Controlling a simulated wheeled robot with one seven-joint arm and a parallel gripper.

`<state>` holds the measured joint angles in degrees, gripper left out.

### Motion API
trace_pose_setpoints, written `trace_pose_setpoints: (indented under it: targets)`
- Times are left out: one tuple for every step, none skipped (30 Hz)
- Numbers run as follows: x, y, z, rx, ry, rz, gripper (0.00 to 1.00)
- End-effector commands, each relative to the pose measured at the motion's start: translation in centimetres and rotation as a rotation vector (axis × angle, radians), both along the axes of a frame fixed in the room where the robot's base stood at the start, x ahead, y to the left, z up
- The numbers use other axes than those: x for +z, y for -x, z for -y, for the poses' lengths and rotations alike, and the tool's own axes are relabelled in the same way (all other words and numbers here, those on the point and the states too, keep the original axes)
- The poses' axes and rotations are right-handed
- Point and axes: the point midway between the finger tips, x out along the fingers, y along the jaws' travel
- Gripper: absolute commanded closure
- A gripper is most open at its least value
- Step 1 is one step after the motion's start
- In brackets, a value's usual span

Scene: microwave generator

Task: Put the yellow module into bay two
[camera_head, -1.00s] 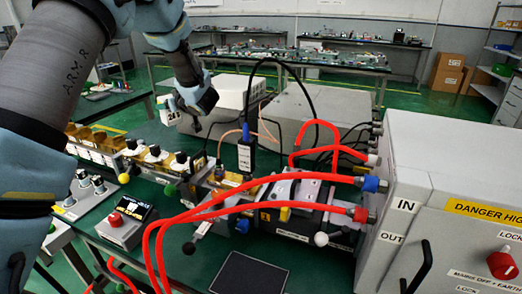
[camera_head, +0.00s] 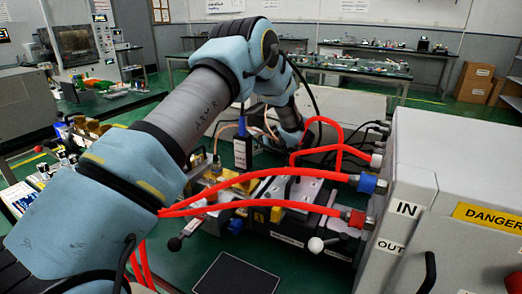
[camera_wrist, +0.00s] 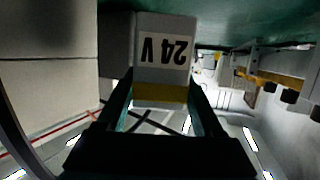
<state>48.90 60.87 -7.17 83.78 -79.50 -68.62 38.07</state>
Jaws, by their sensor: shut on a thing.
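My gripper (camera_wrist: 160,90) is shut on the yellow module (camera_wrist: 163,50), a light box with a yellow band and a "24V" label that reads upside down in the wrist view. The fingers lie on either side of its yellow end. In the head view my arm reaches across the bench toward the back, and its end is hidden behind red hoses and equipment. The held module does not show there. I cannot make out bay two in either view.
Red hoses (camera_head: 290,170) run from a large grey cabinet (camera_head: 455,175) at right over the bench equipment. A black cable probe (camera_head: 240,152) stands near my arm. A dark flat pad (camera_head: 236,274) lies in front. In the wrist view, pale panels (camera_wrist: 50,95) stand at left.

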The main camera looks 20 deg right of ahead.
Motion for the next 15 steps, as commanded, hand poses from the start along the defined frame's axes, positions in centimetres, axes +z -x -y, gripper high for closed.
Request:
trace_pose_setpoints:
  targets:
    - [-0.3,0.0,0.0,0.000,0.000,0.001,1.00]
    - [-0.5,-0.1,0.0,0.000,0.001,0.001,1.00]
    - [-0.8,-0.1,0.0,0.001,0.002,0.001,1.00]
    - [-1.2,-0.1,0.0,0.000,0.001,0.001,1.00]
    - [-1.6,0.0,0.0,0.000,-0.001,0.001,1.00]
    - [-2.2,0.0,0.0,-0.001,-0.002,0.000,1.00]
    - [-2.7,0.0,0.0,-0.001,-0.002,0.000,1.00]
    - [-3.2,0.0,0.0,0.000,-0.001,0.001,1.00]
    - [-3.7,-0.1,0.0,-0.001,0.000,0.001,1.00]
    - [-4.0,-0.1,0.0,0.000,-0.001,0.001,1.00]
    - [-4.3,-0.1,0.0,-0.001,0.000,0.001,1.00]
    - [-4.6,-0.1,0.0,-0.001,0.001,0.002,1.00]
    - [-4.7,-0.1,0.0,-0.001,0.001,0.002,1.00]
    - [-4.8,-0.1,0.0,0.000,0.002,0.003,1.00]
    - [-4.8,-0.1,0.0,0.000,0.002,0.003,1.00]
